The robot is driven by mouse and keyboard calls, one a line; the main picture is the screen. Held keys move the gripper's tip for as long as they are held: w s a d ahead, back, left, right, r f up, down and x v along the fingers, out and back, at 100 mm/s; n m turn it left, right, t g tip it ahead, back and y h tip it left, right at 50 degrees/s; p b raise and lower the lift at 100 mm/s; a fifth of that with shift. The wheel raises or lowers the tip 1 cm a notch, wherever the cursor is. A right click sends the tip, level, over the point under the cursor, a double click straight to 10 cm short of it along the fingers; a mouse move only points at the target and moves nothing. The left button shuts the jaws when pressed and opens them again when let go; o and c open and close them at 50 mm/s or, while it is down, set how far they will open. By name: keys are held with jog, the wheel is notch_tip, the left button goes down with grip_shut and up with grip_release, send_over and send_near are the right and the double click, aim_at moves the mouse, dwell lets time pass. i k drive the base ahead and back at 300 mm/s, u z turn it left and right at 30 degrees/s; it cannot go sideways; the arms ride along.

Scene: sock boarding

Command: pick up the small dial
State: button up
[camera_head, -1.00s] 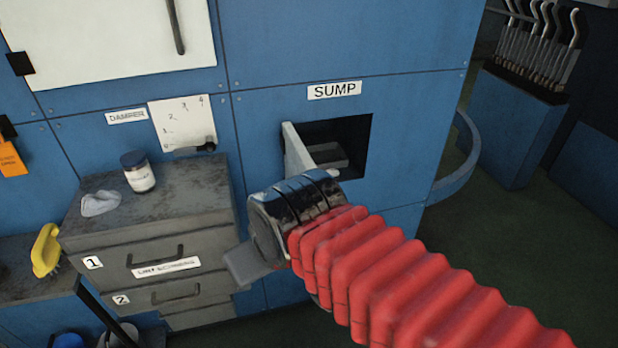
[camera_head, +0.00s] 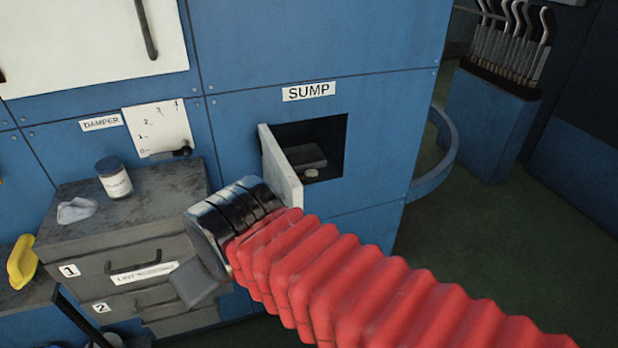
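A small pale round object (camera_head: 311,174), which may be the small dial, lies inside the open sump recess (camera_head: 335,150). It is too small to make out any markings. The recess has a pale hinged door (camera_head: 280,168) swung outward on its left side. My gripper (camera_head: 196,284) is below and left of the recess, in front of the grey drawers. One flat grey finger shows; the rest is hidden behind the black wrist, so its opening and any held thing cannot be seen.
A grey cabinet (camera_head: 120,212) with numbered drawers stands left, bearing a labelled jar (camera_head: 114,178) and a crumpled pale cloth (camera_head: 77,210).

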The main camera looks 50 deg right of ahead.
aim_at(310, 175)
jog(key=u, duration=0.05)
jog(key=k, duration=1.35)
jog(key=z, duration=0.4)
jog(key=i, duration=1.4)
jog(key=z, duration=0.05)
